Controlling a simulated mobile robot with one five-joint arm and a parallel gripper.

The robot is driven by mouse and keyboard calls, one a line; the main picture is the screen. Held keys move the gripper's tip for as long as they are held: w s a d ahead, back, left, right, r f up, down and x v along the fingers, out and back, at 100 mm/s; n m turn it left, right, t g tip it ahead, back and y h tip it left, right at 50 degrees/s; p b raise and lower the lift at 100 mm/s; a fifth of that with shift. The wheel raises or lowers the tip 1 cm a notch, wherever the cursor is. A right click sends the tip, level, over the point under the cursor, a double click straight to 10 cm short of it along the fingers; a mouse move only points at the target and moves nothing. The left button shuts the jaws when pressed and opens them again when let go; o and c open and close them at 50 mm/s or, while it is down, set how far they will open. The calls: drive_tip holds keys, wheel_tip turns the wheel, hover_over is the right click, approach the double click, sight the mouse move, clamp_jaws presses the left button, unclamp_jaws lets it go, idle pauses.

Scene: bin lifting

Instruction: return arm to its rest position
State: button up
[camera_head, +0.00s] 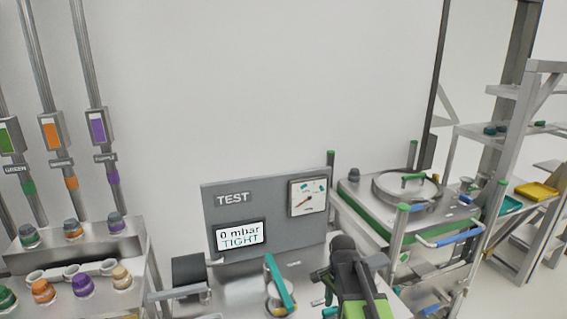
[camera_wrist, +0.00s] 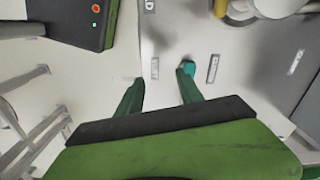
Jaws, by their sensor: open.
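My gripper (camera_wrist: 162,76) is open in the wrist view, its two dark green fingers apart with nothing between them. It is over a pale grey bench surface with small printed labels. A small teal piece (camera_wrist: 188,67) shows right at the right fingertip; I cannot tell whether they touch. In the head view my black and green arm stands at the lower middle, in front of the test bench (camera_head: 300,270). The fingertips cannot be made out there.
A grey TEST panel (camera_head: 265,207) has a display (camera_head: 239,236) reading "0 mbar TIGHT" and a dial (camera_head: 308,197). A teal lever (camera_head: 280,283) stands left of my arm. A cart with a round lidded vessel (camera_head: 407,187) is at right, capped fittings (camera_head: 83,286) at left.

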drive_tip(key=s+f+n, duration=0.2)
drive_tip(key=s+n, duration=0.5)
drive_tip(key=n, duration=0.4)
drive_tip(key=shift+s+n+b, duration=0.3)
drive_tip(key=shift+n, duration=0.1)
idle(1.5)
